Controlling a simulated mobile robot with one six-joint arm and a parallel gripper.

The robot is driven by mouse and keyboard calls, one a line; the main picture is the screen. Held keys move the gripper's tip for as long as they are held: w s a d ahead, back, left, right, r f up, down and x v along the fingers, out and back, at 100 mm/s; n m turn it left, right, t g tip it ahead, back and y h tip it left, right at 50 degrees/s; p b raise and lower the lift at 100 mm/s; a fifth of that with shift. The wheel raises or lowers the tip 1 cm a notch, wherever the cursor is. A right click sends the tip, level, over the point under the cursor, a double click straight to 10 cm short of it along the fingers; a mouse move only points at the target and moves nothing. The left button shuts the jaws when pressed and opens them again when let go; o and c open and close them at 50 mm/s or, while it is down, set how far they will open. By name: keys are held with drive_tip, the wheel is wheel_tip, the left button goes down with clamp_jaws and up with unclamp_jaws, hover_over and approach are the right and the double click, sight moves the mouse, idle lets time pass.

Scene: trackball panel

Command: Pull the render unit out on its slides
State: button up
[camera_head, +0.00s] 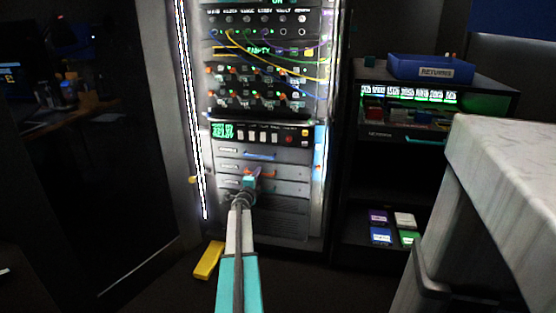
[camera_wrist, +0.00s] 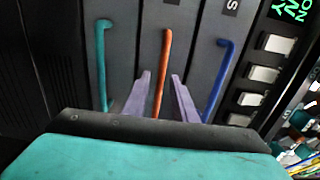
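The rack (camera_head: 318,200) holds several flat grey units in its lower half, one above another. A blue handle (camera_head: 260,156), an orange handle (camera_head: 268,173) and a teal handle (camera_wrist: 103,65) are on their fronts. The small labels are too small to read, so I cannot tell which is the render unit. In the wrist view, the orange handle (camera_wrist: 163,65) stands between the two purple fingers of my gripper (camera_wrist: 159,75). The fingers are apart, with a gap on each side of the handle. My gripper also shows at the rack front in the head view (camera_head: 256,175).
Above are a panel with white switches (camera_head: 262,136) and bays with hanging cables (camera_head: 275,60). A yellow object (camera_head: 209,260) lies on the floor at the rack's foot. A shelf with a blue returns bin (camera_head: 430,68) and a pale counter (camera_head: 505,150) stand right.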

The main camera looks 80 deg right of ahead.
drive_tip(key=shift+c, duration=0.3)
clamp_jaws()
drive_tip(key=shift+a, duration=0.2)
drive_tip(key=a, duration=0.6)
drive_tip(key=shift+s+a, duration=0.2)
drive_tip(key=shift+a, duration=0.1)
idle(0.6)
drive_tip(key=shift+a, duration=0.15)
drive_tip(key=a, duration=0.6)
drive_tip(key=shift+s+a, duration=0.2)
drive_tip(key=shift+a, duration=0.15)
idle(1.2)
drive_tip(key=shift+a, duration=0.1)
